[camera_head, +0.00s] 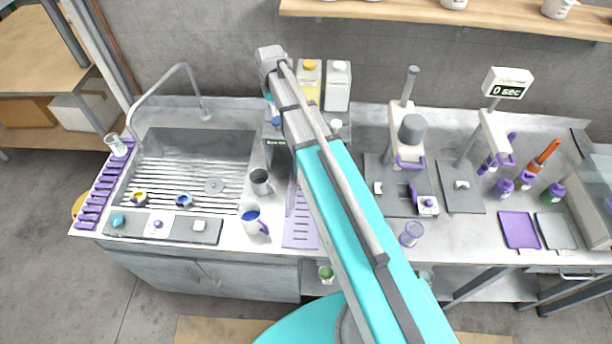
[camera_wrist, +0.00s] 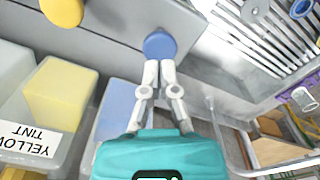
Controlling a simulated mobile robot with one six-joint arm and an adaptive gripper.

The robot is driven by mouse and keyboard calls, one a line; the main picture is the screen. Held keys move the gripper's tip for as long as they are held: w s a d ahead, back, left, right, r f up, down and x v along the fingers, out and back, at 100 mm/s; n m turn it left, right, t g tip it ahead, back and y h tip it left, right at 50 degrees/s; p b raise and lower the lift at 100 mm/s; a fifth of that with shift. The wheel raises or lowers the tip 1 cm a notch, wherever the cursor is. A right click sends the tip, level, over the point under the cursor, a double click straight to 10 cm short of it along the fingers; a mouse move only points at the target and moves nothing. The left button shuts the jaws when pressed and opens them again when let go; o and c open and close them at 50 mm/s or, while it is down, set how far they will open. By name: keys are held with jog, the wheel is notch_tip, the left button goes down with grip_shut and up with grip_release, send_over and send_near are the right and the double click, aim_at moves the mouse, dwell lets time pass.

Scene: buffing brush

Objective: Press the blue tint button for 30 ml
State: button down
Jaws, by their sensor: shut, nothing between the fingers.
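The round blue button (camera_wrist: 160,46) sits on the grey front of the tint dispenser in the wrist view. My gripper (camera_wrist: 160,64) is shut and empty, with its fingertips at the lower edge of that button. I cannot tell whether they touch it. The yellow button (camera_wrist: 62,12) is to the left. The yellow tint container (camera_wrist: 45,120) carries a label, and a pale blue container (camera_wrist: 121,97) is partly behind my gripper. In the head view the blue button (camera_head: 276,123) shows beside my arm, which hides much of the dispenser. Its small display (camera_head: 277,142) is too small to read.
A dark grey mug (camera_head: 260,182) and a white mug with blue inside (camera_head: 252,221) stand left of my arm. The sink (camera_head: 190,145) lies farther left. Yellow (camera_head: 309,84) and white (camera_head: 337,88) containers stand behind my arm. A timer (camera_head: 508,84) reads 0 sec.

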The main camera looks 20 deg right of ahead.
aim_at(276, 120)
jog(key=shift+f+b, duration=0.4)
jog(key=shift+b, duration=0.05)
jog(key=shift+f+b, duration=1.4)
jog(key=shift+f, duration=0.25)
jog(key=shift+r, duration=0.3)
jog(key=shift+r+p, duration=1.8)
jog(key=shift+p, duration=0.1)
jog(key=shift+f+b, duration=0.45)
jog(key=shift+b, duration=0.05)
